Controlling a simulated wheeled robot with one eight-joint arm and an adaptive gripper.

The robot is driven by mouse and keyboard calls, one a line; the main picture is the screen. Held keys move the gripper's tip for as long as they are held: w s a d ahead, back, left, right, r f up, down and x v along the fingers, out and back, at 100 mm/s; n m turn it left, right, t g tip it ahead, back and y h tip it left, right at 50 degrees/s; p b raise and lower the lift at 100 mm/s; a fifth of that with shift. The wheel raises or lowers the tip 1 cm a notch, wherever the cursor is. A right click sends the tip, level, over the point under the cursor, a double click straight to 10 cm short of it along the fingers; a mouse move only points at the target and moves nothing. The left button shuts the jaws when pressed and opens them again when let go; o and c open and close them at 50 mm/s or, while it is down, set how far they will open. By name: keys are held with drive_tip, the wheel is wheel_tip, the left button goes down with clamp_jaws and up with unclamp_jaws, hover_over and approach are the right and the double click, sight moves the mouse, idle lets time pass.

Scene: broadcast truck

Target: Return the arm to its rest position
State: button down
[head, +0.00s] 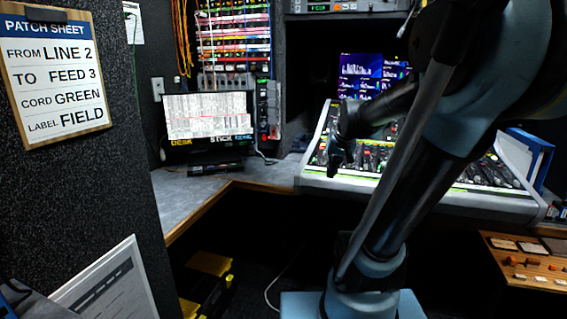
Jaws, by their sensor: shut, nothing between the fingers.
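My arm rises from its base at the bottom centre of the head view, goes up to the top right, and bends back towards the middle. My gripper (338,163) hangs at the end, pointing down, in front of the left edge of the mixing console (420,197). Its dark fingers are together and hold nothing. I cannot tell its exact height above the console. My arm hides part of the console and the screens behind it.
A grey corner desk (207,198) carries a monitor (208,115). A patch sheet (57,78) hangs on the left wall. Yellow-topped cases (208,264) lie on the floor. A wooden board (525,262) with small parts sits at right. A blue binder (538,150) stands beside the console.

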drive_tip(key=s+d+f+g, duration=0.1)
drive_tip(key=s+f, duration=0.5)
drive_tip(key=s, duration=0.4)
drive_tip(key=s+d+f+n+g+h, duration=0.1)
drive_tip(key=s+f+g, duration=0.1)
drive_tip(key=s+f, duration=0.4)
drive_tip(key=s, duration=0.4)
drive_tip(key=shift+s+n, duration=0.25)
drive_tip(key=shift+n, duration=0.05)
drive_tip(key=shift+w+d+f, duration=0.1)
drive_tip(key=shift+f, duration=0.05)
drive_tip(key=shift+w+f, duration=0.15)
drive_tip(key=shift+w, duration=0.2)
